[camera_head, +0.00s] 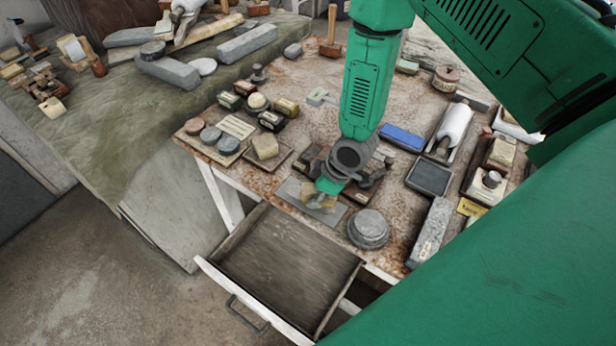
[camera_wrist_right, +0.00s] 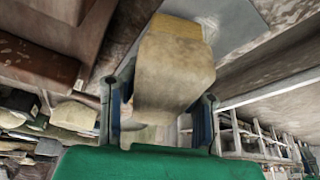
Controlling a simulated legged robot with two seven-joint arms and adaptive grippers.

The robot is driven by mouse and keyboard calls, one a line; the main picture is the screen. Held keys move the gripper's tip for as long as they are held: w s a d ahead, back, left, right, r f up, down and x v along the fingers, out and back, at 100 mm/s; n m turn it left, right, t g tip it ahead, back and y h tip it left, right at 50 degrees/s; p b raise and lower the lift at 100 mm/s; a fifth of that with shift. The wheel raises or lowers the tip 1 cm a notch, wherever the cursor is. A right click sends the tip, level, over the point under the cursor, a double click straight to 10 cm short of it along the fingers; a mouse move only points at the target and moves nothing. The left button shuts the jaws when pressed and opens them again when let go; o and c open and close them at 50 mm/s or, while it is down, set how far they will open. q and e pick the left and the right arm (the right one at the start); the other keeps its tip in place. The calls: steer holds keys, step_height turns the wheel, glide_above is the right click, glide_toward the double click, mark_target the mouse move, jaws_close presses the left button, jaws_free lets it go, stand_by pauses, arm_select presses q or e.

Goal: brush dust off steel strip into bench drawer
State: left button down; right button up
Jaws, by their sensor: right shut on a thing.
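My right gripper (camera_head: 327,187) is shut on a brush (camera_head: 316,201) with pale, yellowish bristles. The brush is over the grey steel strip (camera_head: 288,189) at the front edge of the bench; I cannot tell whether the bristles touch it. In the right wrist view the brush (camera_wrist_right: 176,72) sits between the two fingers, with the flat grey strip (camera_wrist_right: 232,30) behind it. The bench drawer (camera_head: 283,262) is pulled open below the strip and looks empty. Dust on the strip is too small to make out. My left gripper is not in view.
A stack of round grey discs (camera_head: 368,229) stands close to the right of the strip. A wooden tray with stone pieces (camera_head: 228,146) lies to the left. A blue block (camera_head: 402,137), a dark tray (camera_head: 430,177) and a long grey stone (camera_head: 431,231) are at right.

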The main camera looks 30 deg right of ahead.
mark_target(298, 198)
steer(key=shift+f, duration=0.1)
steer(key=shift+a, duration=0.1)
steer(key=shift+w+a+b, duration=0.55)
steer(key=shift+w+a, duration=0.95)
steer(key=shift+w, duration=0.05)
steer(key=shift+s+d+r+p, duration=0.7)
steer(key=shift+d+r+p, duration=0.1)
steer(key=shift+p, duration=0.1)
steer(key=shift+s, duration=0.1)
